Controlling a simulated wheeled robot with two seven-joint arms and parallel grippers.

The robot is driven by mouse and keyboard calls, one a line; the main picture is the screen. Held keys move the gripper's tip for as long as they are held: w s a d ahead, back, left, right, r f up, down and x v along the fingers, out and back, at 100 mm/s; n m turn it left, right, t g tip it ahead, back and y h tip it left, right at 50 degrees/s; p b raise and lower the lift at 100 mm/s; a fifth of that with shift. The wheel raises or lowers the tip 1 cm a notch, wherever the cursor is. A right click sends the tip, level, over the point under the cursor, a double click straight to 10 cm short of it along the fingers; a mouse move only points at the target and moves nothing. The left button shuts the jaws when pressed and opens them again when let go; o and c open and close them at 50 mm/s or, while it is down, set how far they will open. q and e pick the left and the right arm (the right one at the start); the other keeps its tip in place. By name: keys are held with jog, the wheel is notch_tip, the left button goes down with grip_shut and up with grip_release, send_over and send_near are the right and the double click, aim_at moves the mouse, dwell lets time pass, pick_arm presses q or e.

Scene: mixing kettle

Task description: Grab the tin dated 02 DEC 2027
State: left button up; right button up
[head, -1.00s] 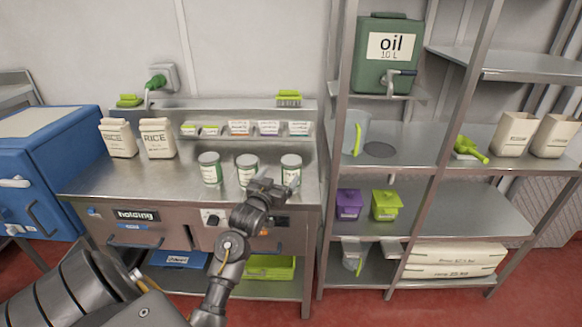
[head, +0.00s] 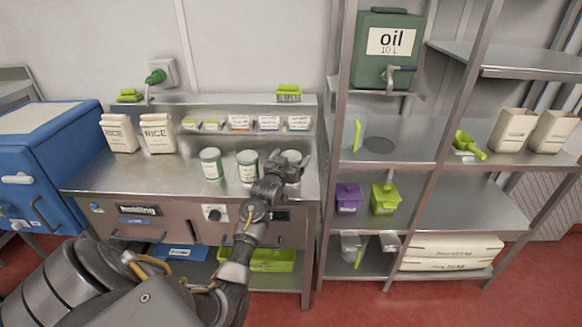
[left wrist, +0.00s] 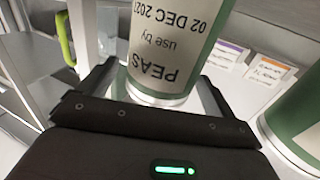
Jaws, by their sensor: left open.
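The tin labelled PEAS, use by 02 DEC 2027 (left wrist: 172,45), fills the middle of the left wrist view, its print upside down. In the head view it is the right one of three tins (head: 291,155) on the steel counter, mostly hidden by my gripper. My left gripper (head: 287,170) is open at this tin. In the left wrist view its fingers (left wrist: 158,88) show to either side of the tin; I cannot tell whether they touch it. The left tin (head: 211,164) and middle tin (head: 248,168) stand upright beside it. My right gripper is not in view.
Another green tin (left wrist: 300,120) is close at the right of the left wrist view. Small labelled bins (head: 240,123) line the ledge behind the tins. Rice bags (head: 157,135) stand at the counter's left. A metal shelf rack (head: 335,120) rises right of the counter.

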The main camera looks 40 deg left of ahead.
pick_arm(q)
jog(key=shift+w+a, duration=0.1)
jog(key=shift+w, duration=0.15)
jog(key=shift+c, duration=0.3)
jog(key=c, duration=1.2)
jog(key=shift+c, duration=0.6)
jog(key=shift+r, duration=0.15)
